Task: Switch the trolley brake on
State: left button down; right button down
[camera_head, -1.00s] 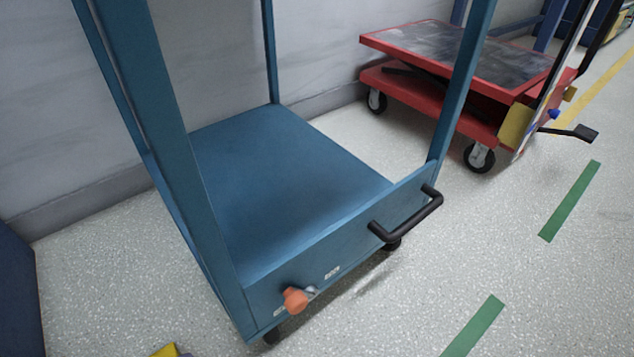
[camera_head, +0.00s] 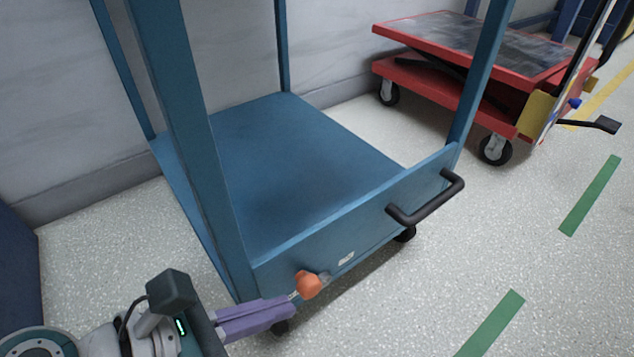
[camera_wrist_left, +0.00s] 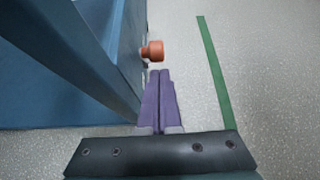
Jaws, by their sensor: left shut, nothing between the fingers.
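The blue trolley (camera_head: 290,170) stands against the wall, with a low front panel and posts. An orange brake knob (camera_head: 307,284) sticks out of the lower front panel near its left end. It also shows in the left wrist view (camera_wrist_left: 153,50), just ahead of the fingertips. My left gripper (camera_head: 290,306) has purple fingers, shut together and empty, with the tips beside the knob. In the left wrist view the fingertips (camera_wrist_left: 160,72) point at the knob with a small gap. I cannot tell from the head view if they touch. My right gripper is not in view.
A black handle (camera_head: 428,203) juts from the trolley's front at the right. A red lift cart (camera_head: 450,105) stands behind to the right, with a black pedal (camera_head: 606,124) sticking out. The speckled floor in front is clear, with green stripes (camera_head: 490,322).

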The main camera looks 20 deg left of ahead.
pick_arm(q)
jog(key=shift+w+d+r, duration=0.1)
jog(key=shift+w+d, duration=0.15)
jog(key=shift+w, duration=0.1)
jog(key=shift+w+d+r+p, duration=0.2)
jog(key=shift+r+p, duration=0.15)
jog(key=shift+p, duration=0.2)
jog(key=shift+w+d+r+p, duration=0.2)
jog(key=shift+r+p, duration=0.15)
jog(key=shift+p, duration=0.15)
jog(key=shift+f, duration=0.15)
jog(key=shift+a, duration=0.1)
